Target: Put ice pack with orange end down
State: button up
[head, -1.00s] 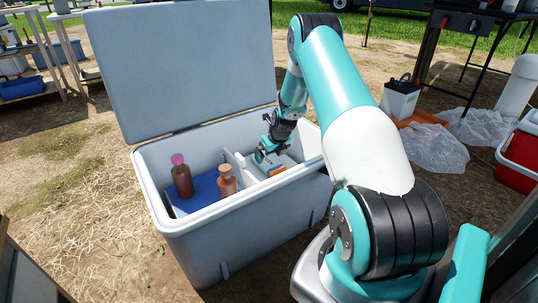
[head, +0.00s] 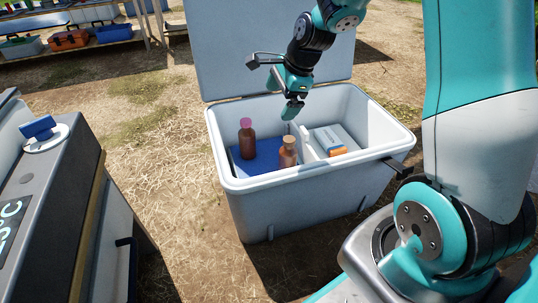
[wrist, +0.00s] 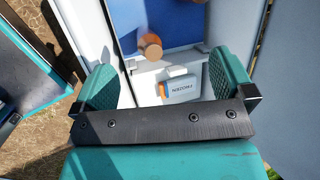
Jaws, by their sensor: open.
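The ice pack (head: 328,139) is a pale block with an orange end. It lies in the right compartment of the white cooler (head: 300,203), behind a white divider. In the wrist view the pack (wrist: 180,87) shows a white top with dark lettering, a blue band and the orange end at the left. My gripper (head: 291,108) is open and empty above the cooler, clear of the pack. In the wrist view its two teal fingers (wrist: 169,80) stand wide apart, with the pack seen between them below.
The left compartment holds a pink-capped brown bottle (head: 246,140) and a cork-topped brown bottle (head: 288,152) on a blue floor (head: 264,150). The cooler lid (head: 240,55) stands open at the back. A grey cabinet (head: 75,210) with a blue-handled item stands at the left.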

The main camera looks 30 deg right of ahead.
jog(key=s+a+r+n+g+y, duration=0.1)
jog(key=s+a+r+n, duration=0.6)
jog(key=a+n, duration=0.4)
jog(key=s+a+r+n+g, duration=0.1)
jog(key=s+a+n, duration=0.3)
jog(key=s+n, duration=0.4)
jog(key=s+a+r+n+g, duration=0.1)
jog(key=s+a+r+n, duration=0.1)
jog(key=s+a+n, duration=0.3)
jog(key=s+n, duration=0.3)
jog(key=s, duration=0.3)
jog(key=shift+r+g+y, duration=0.15)
jog(key=shift+g+y, duration=0.25)
